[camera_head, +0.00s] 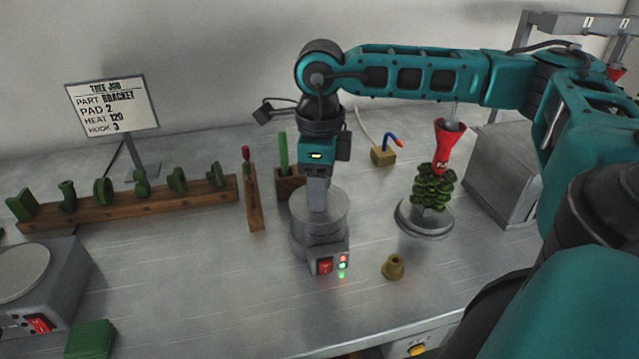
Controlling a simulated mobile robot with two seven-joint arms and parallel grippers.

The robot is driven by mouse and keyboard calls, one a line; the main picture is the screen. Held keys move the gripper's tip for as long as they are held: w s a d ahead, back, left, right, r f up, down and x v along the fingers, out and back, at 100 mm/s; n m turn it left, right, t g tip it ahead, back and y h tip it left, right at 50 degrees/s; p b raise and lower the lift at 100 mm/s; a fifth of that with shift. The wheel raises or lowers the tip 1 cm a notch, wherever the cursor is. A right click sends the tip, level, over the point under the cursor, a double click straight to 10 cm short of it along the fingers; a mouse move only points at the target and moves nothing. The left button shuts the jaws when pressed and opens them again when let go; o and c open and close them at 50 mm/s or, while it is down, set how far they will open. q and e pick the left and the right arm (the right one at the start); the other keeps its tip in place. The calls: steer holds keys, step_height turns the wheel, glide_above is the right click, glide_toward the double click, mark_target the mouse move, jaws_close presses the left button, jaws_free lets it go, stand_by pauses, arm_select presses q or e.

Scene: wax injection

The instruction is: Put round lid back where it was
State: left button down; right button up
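My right gripper (318,205) comes down from above onto a round grey metal lid (337,207). The lid is at the top of a small round grey pot (303,238) with a red switch and lights at its front. The grey fingertips end at the lid's middle. I cannot tell whether they grip a knob there, because the fingers hide it. I also cannot tell whether the lid sits fully on the pot or slightly above it. My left gripper is not in view.
A wooden rack (130,208) with several green wax pieces stands left. A green wax tree with a red funnel (447,145) stands on a round base (425,222) to the right. A small brass cup (393,267) is near the pot. The front middle of the table is clear.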

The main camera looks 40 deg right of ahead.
steer(key=shift+o, duration=0.5)
steer(key=shift+r, duration=0.15)
steer(key=shift+r+p, duration=0.25)
steer(key=shift+p, duration=0.15)
step_height(320, 180, up, 12)
steer(key=shift+f, duration=0.15)
